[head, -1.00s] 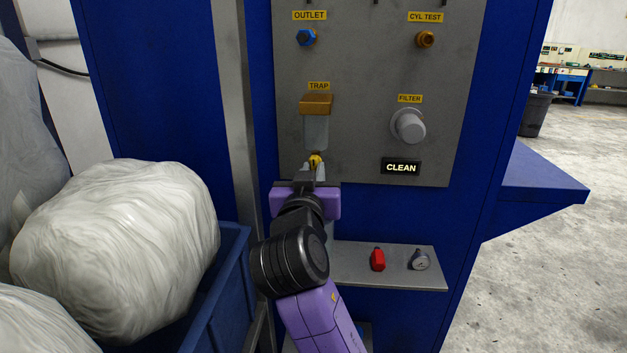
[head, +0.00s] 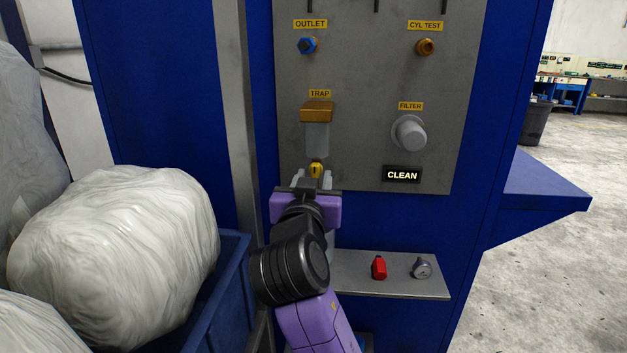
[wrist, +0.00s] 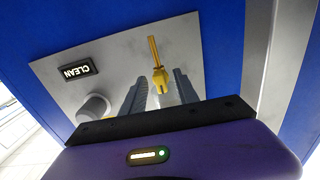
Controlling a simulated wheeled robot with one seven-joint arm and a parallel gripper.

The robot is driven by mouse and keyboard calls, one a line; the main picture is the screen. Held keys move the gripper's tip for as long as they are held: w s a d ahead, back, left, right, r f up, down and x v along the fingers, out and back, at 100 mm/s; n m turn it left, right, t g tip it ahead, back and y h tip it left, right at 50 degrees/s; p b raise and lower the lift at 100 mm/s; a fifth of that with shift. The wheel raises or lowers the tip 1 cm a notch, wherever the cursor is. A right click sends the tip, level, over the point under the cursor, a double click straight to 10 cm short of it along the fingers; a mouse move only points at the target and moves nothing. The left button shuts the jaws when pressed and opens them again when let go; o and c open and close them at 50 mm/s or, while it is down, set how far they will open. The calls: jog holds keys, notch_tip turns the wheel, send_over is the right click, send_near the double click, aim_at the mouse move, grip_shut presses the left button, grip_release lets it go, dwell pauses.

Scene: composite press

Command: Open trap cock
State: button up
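The trap (head: 317,137) is on the grey panel under its TRAP label, with a brass-coloured top and a grey bowl. The small yellow trap cock (head: 316,170) sits just under the bowl. In the wrist view the cock (wrist: 160,78) has a thin yellow lever pointing to the top of the picture. My gripper (head: 313,179) is just below the trap, facing the panel. Its two fingers are apart, one on each side of the cock in the picture. I cannot tell whether either finger touches it.
The filter knob (head: 409,134) and CLEAN sign (head: 402,174) are to the right. A shelf (head: 345,277) below holds a red part (head: 379,267) and a gauge (head: 422,267). A blue bin (head: 233,270) with a white bag (head: 115,230) stands close on the left. Open floor lies at far right.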

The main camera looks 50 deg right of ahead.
jog(key=v, duration=0.7)
jog(key=shift+s+a, duration=0.25)
jog(key=shift+a, duration=0.1)
jog(key=s+a+f+n+t+y+p, duration=0.25)
jog(key=s+a+f+n+y, duration=0.3)
jog(key=f, duration=0.45)
jog(key=s+a+f+n+t+y+p, duration=0.25)
jog(key=s+a+f+n+y, duration=0.2)
jog(key=a+f, duration=0.35)
jog(key=s+a+r+g+y+p, duration=0.1)
jog(key=s+y+p, duration=0.3)
jog(key=s, duration=1.8)
jog(key=shift+s+a+r+n, duration=0.25)
jog(key=shift+a+r, duration=0.2)
jog(key=shift+a, duration=0.3)
